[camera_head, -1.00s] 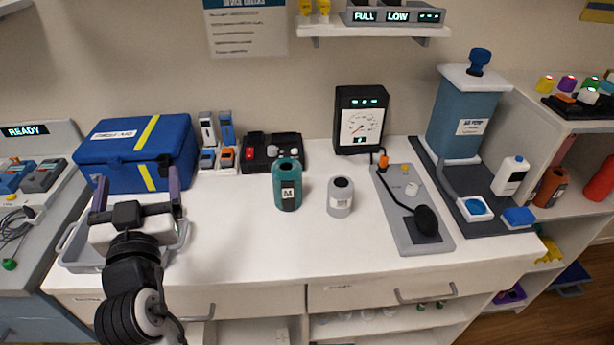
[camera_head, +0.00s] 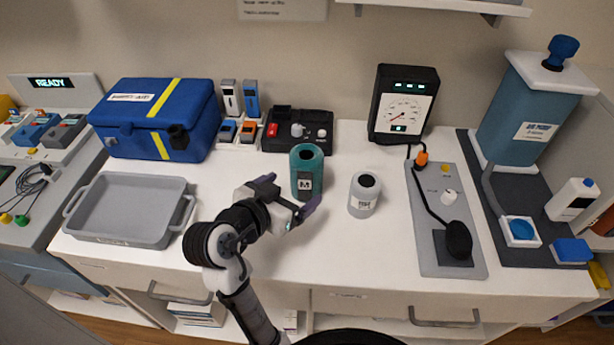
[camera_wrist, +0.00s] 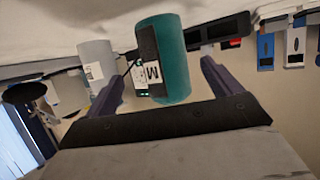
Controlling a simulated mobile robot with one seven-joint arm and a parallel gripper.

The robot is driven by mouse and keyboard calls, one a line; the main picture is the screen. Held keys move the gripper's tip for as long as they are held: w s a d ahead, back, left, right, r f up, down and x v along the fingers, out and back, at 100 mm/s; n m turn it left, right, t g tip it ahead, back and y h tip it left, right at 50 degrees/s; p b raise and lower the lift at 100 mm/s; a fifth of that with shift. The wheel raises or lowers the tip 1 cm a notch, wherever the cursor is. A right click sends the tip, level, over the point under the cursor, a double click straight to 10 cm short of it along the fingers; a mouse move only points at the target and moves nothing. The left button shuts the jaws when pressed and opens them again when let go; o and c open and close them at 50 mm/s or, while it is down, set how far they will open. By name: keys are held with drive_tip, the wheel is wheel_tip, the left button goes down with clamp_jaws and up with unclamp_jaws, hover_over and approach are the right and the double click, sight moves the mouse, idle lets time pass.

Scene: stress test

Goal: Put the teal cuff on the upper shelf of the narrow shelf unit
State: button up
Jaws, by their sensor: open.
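The teal cuff (camera_head: 307,170) is an upright cylinder with an M label, standing on the white counter. It also shows, tilted in the picture, in the wrist view (camera_wrist: 172,58). My gripper (camera_head: 290,196) is open at the near side of the cuff, its fingers pointing towards it. In the wrist view the cuff appears between the two fingers, with no clear grip on it. A unit with shelves (camera_head: 605,228) is cut off at the right edge; I cannot tell whether it is the narrow shelf unit.
A grey-white cylinder (camera_head: 364,196) stands close right of the cuff. Behind are a black control box (camera_head: 297,140) and a gauge (camera_head: 403,105). A grey tray (camera_head: 132,212) and blue case (camera_head: 155,120) are left. The counter front is clear.

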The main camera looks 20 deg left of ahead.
sight(297, 182)
drive_tip(key=x, duration=0.2)
drive_tip(key=p+x, duration=0.1)
drive_tip(key=x, duration=0.1)
drive_tip(key=p+x, duration=0.1)
drive_tip(key=x, duration=0.2)
drive_tip(key=shift+w+a+r, duration=0.1)
drive_tip(key=shift+a+r, duration=0.15)
drive_tip(key=shift+w+d+f, duration=0.1)
drive_tip(key=shift+w+f, duration=0.2)
drive_tip(key=shift+w, duration=0.1)
drive_tip(key=c, duration=1.2)
drive_tip(key=shift+r+p, duration=0.1)
drive_tip(key=shift+p, duration=0.2)
drive_tip(key=shift+c, duration=0.2)
